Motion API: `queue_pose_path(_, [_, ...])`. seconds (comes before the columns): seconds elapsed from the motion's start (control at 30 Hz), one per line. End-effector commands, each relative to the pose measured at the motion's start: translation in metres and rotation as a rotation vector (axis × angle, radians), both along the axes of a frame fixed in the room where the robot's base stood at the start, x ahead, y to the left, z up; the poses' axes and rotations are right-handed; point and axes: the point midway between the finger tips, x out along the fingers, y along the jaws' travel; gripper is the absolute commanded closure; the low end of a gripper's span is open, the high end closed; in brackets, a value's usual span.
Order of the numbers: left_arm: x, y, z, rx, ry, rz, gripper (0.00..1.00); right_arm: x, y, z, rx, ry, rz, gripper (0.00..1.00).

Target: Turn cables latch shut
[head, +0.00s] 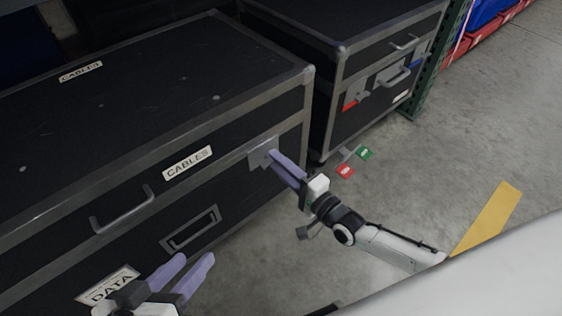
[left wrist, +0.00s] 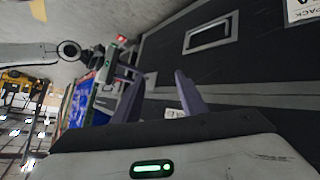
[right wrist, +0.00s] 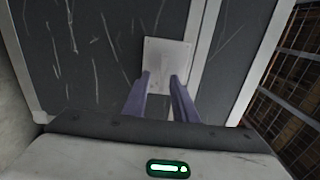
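The black case (head: 70,125) with grey metal edges and CABLES labels (head: 187,162) stands at the left in the head view. Its latch (head: 259,153) is a pale metal plate near the front's right end; the latch plate (right wrist: 166,52) also shows in the right wrist view. My right gripper (head: 271,155) has its fingertips at the latch, over its lower part in the right wrist view (right wrist: 161,75). The fingers are fairly close together with a gap. Whether they grip a tab is hidden. My left gripper (head: 198,259) is open and empty before the case's lower front.
A handle (head: 122,210), a recessed frame (head: 190,230) and a DATA label (head: 108,286) are on the case front. A second black case (head: 350,50) with red and blue latch marks stands behind. Red (head: 345,171) and green (head: 366,153) tags show between.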

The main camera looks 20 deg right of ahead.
Motion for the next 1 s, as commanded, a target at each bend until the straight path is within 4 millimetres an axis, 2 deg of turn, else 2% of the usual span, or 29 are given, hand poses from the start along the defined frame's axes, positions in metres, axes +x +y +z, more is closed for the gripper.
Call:
queue_pose_path(0.27, [0.000,0.001,0.001,0.003,0.002,0.000,0.61,-0.002,-0.004,0.002,-0.002,-0.003,-0.004,0.75])
queue_pose_path(0.4, [-0.001,0.003,0.002,0.021,0.013,0.000,0.61,-0.020,-0.011,0.003,-0.004,0.001,-0.004,0.75])
queue_pose_path(0.7, [-0.005,0.014,-0.016,0.094,0.067,0.002,0.61,-0.075,-0.030,0.003,-0.002,0.000,-0.002,0.75])
queue_pose_path(0.83, [-0.005,0.016,-0.021,0.111,0.079,0.002,0.61,-0.089,-0.034,0.002,-0.002,-0.002,-0.002,0.75])
queue_pose_path(1.0, [-0.005,0.018,-0.024,0.119,0.085,0.002,0.61,-0.096,-0.037,0.001,-0.002,-0.002,-0.002,0.75])
